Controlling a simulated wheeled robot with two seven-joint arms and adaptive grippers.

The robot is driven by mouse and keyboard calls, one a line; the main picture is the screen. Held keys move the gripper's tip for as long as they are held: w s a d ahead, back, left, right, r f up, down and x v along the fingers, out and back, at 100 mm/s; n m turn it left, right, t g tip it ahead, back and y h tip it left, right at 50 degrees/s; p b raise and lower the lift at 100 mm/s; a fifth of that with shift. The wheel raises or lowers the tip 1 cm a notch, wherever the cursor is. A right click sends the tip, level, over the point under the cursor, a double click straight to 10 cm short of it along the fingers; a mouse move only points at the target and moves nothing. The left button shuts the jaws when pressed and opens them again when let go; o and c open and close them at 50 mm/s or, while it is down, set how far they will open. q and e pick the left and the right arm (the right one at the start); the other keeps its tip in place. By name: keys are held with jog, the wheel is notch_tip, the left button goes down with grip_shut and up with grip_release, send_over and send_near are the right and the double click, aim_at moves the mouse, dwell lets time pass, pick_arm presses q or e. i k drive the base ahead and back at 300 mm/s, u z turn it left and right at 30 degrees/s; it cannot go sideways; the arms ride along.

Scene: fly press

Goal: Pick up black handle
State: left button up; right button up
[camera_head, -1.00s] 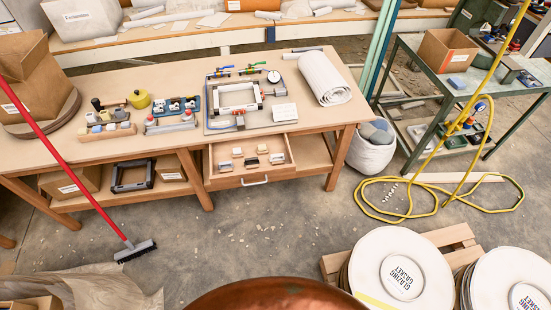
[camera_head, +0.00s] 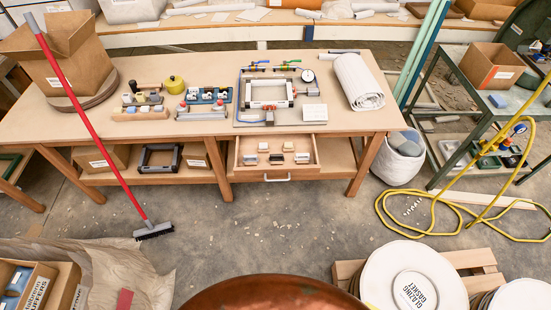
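Neither of my grippers is in view. On the wooden workbench (camera_head: 210,140), left of centre, a small dark upright piece (camera_head: 132,86) with a brown bar beside it stands behind a wooden block of small parts (camera_head: 140,113). It may be the black handle, but it is too small to be sure. A grey frame fixture (camera_head: 268,94) sits on a plate at the middle of the bench, with several coloured-handled tools (camera_head: 272,66) behind it. The open drawer (camera_head: 290,173) below holds several small light and dark blocks.
A red-handled broom (camera_head: 90,120) leans across the bench's left side. A rolled white sheet (camera_head: 358,83) lies at the bench's right end. A yellow hose (camera_head: 430,230) loops on the floor at right. Large white discs (camera_head: 380,270) lie on a pallet in front. The floor before the drawer is mostly clear.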

aim_at(274, 157)
jog(key=u, duration=0.05)
jog(key=k, duration=0.5)
jog(key=u, duration=1.5)
jog(key=i, duration=1.3)
jog(key=z, duration=2.95)
